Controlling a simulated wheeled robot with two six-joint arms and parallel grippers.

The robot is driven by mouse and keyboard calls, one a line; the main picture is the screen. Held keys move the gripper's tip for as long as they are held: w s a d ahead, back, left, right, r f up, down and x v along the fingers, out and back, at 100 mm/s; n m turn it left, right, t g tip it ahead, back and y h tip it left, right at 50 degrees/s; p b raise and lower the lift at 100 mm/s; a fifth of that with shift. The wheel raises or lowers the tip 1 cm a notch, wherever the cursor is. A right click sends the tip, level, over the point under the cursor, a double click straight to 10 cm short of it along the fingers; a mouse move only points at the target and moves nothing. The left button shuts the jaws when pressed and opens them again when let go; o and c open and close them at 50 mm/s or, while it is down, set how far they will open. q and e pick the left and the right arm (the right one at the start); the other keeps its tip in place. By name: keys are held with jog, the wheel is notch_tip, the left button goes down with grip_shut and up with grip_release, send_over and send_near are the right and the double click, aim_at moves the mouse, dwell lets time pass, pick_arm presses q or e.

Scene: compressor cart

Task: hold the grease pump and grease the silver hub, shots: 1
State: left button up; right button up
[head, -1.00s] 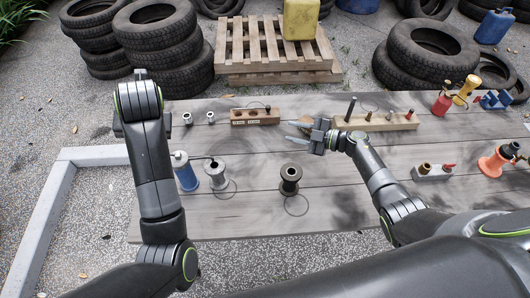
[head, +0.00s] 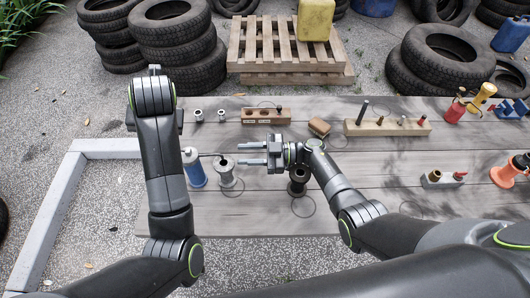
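The grease pump (head: 194,170) is a blue cylinder with a grey top and a thin dark spout pointing right. It stands upright on the grey plank table. The silver hub (head: 226,174) is a pale spool just right of it, near the spout's end. My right gripper (head: 240,154) is open and empty. Its fingers point left, with the tips close to the hub in the picture; I see no contact. My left gripper (head: 178,119) is mostly hidden behind its own arm, left of the pump, and its fingers do not show.
A wooden block with holes (head: 264,116), a small brown block (head: 319,127) and a long peg block (head: 388,128) lie farther back. Two small silver pieces (head: 199,116) stand at the back left. Right-hand tools include a red bottle (head: 454,112).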

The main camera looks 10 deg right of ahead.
aim_at(214, 155)
jog(key=a, duration=0.3)
jog(key=w+a, duration=0.1)
jog(key=a, duration=0.5)
jog(key=shift+w+a, duration=0.3)
jog(key=shift+a, duration=0.1)
grip_shut()
